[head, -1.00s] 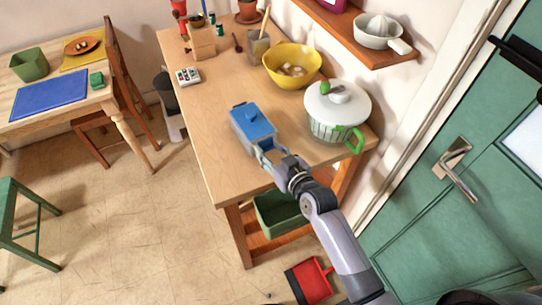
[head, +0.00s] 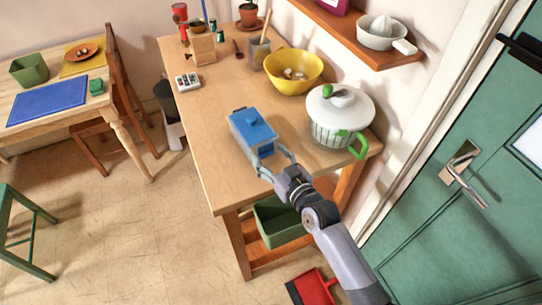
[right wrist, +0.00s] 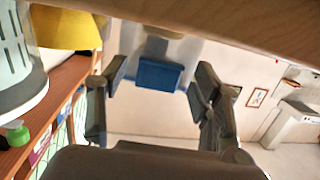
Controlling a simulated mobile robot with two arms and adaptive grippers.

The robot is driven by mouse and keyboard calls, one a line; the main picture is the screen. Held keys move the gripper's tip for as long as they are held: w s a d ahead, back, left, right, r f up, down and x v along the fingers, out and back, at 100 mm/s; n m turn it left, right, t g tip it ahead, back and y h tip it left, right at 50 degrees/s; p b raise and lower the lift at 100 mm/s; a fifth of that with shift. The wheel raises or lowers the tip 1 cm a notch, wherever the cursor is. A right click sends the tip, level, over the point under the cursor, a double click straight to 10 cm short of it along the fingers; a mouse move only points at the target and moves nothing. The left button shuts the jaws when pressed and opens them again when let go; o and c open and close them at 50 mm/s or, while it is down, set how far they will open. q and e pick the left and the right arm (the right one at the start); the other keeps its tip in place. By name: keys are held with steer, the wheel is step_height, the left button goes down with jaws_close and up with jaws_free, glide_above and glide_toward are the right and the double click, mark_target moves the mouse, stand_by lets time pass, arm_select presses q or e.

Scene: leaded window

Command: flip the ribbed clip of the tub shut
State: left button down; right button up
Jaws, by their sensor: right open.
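My right gripper (head: 273,160) is at the tub's near end. It is open and empty, one finger to each side of the blue flap, with no clear contact. My left gripper is not in view.
A white-lidded spinner (head: 338,105) with a green handle stands close to the right of the tub. A yellow bowl (head: 292,78) is behind it. The wooden table (head: 200,120) is clear to the left of the tub. A shelf (head: 350,42) overhangs at the back right.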

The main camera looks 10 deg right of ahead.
steer(key=v, duration=1.2)
steer(key=shift+f, duration=0.1)
stand_by(0.4)
